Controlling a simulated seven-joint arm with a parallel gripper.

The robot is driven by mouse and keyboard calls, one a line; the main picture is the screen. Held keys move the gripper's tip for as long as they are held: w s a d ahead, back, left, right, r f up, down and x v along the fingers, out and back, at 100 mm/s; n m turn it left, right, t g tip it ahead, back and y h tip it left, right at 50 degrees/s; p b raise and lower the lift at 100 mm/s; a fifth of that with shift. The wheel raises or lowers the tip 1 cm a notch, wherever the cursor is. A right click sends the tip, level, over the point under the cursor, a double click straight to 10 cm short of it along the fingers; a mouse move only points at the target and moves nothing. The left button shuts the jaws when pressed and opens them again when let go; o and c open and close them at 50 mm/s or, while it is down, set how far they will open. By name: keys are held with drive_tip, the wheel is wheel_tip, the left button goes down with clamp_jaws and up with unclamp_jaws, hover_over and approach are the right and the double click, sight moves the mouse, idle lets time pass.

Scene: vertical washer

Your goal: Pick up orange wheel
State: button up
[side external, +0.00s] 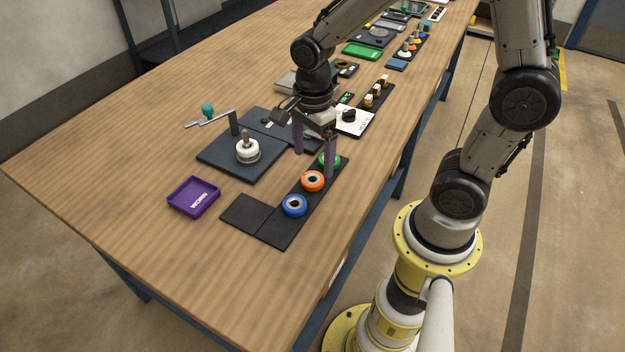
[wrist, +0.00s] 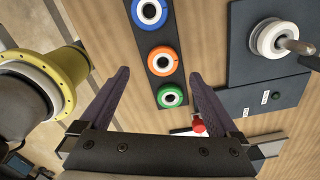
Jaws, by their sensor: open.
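The orange wheel (side external: 313,181) lies on a dark strip between a blue wheel (side external: 294,205) and a green wheel (side external: 327,160). In the wrist view the orange wheel (wrist: 162,60) is in the middle of the row, beyond my fingertips. My gripper (side external: 314,163) is open and empty, pointing down above the strip near the green wheel. In the wrist view my gripper (wrist: 164,80) has its fingers spread to either side of the green wheel (wrist: 170,96). The near finger partly hides the green wheel in the side external view.
A purple tray (side external: 193,196) sits at the left. A white box with a black knob (side external: 350,120) is behind.

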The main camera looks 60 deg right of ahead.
sight(312, 173)
drive_tip(key=shift+w+d+f, duration=0.1)
drive_tip(key=shift+d+f, duration=0.05)
drive_tip(key=shift+f, duration=1.4)
drive_tip(key=shift+w+d+f, duration=0.1)
drive_tip(key=shift+f, duration=1.45)
drive_tip(key=c, duration=1.4)
